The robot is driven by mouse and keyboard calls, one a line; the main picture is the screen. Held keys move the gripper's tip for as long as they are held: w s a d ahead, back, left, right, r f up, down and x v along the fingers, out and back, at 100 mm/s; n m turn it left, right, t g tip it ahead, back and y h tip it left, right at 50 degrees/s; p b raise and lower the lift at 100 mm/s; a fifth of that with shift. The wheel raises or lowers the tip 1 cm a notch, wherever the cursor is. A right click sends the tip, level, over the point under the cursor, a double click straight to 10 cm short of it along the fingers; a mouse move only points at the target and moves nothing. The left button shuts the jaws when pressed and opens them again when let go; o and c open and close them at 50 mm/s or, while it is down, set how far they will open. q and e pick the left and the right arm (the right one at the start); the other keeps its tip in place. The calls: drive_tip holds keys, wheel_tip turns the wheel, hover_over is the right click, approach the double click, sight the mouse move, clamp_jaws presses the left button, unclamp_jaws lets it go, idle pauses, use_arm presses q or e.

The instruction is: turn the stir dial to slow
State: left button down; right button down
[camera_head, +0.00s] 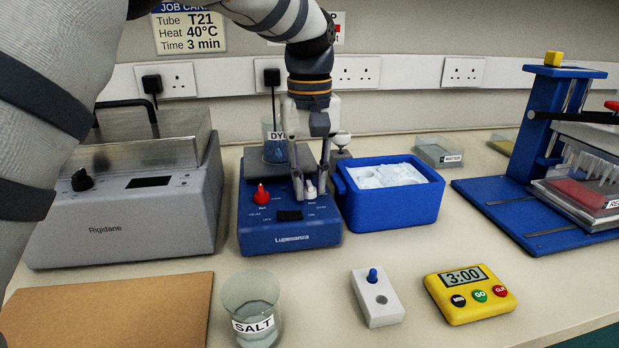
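The blue stirrer hotplate (290,236) stands at the middle of the bench, with a red dial (261,194) on the left of its front and a pale stir dial (310,189) on the right. My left gripper (311,193) points down over the pale dial, with one finger on each side of it. The fingers are close to the dial, but I cannot tell whether they touch it. The dial's pointer and markings are partly hidden or too small to read. My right gripper is not in view.
A blue ice tub (390,205) stands close on the right, a grey heater block (125,210) on the left. In front are a salt beaker (252,300), a small switch box (377,302) and a yellow timer (470,308).

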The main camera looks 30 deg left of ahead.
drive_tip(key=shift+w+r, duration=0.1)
use_arm(q)
drive_tip(key=m, duration=0.3)
drive_tip(key=shift+r+p, duration=0.1)
drive_tip(key=shift+p, duration=0.3)
drive_tip(key=m, duration=0.2)
drive_tip(key=shift+m, duration=0.4)
drive_tip(key=m, duration=1.1)
drive_tip(key=shift+m, duration=0.4)
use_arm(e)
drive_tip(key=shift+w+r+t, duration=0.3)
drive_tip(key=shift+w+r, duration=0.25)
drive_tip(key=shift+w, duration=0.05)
use_arm(q)
drive_tip(key=c, duration=1.4)
unclamp_jaws()
